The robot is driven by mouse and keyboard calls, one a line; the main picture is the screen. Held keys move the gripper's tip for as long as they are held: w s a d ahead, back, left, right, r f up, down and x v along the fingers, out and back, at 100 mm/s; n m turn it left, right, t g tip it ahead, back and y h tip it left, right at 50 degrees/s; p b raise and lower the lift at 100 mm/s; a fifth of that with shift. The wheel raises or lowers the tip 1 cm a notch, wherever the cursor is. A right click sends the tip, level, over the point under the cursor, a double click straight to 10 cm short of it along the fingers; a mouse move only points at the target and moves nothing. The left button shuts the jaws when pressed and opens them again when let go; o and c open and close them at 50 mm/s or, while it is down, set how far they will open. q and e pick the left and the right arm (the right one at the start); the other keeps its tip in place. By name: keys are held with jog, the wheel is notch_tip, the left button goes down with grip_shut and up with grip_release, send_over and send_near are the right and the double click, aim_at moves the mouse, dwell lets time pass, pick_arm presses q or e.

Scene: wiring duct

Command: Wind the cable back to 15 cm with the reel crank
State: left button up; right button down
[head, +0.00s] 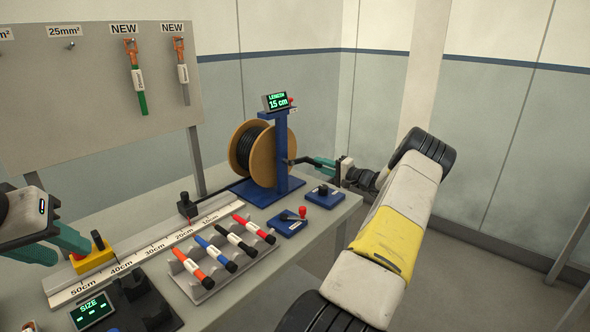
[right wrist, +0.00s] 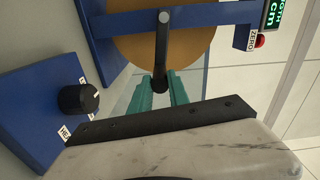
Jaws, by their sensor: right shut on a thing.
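The cable reel (head: 252,150) is a wooden spool of black cable on a blue stand (head: 281,150) at the back right of the table.
A ruler rail (head: 150,245) with a yellow block (head: 94,260) and a black block (head: 187,206) runs along the table. A rack of several coloured markers (head: 208,285), a red-lever box (head: 287,222) and a knob box (head: 323,195) stand in front. A size display (head: 92,311) is front left.

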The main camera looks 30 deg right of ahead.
jog(key=shift+a+r, duration=0.1)
jog(key=shift+r, duration=0.45)
jog(key=c, duration=1.5)
grip_release()
jog(key=shift+c, duration=0.2)
jog(key=v, duration=0.7)
jog(key=shift+s, duration=0.35)
jog(key=shift+d, duration=0.2)
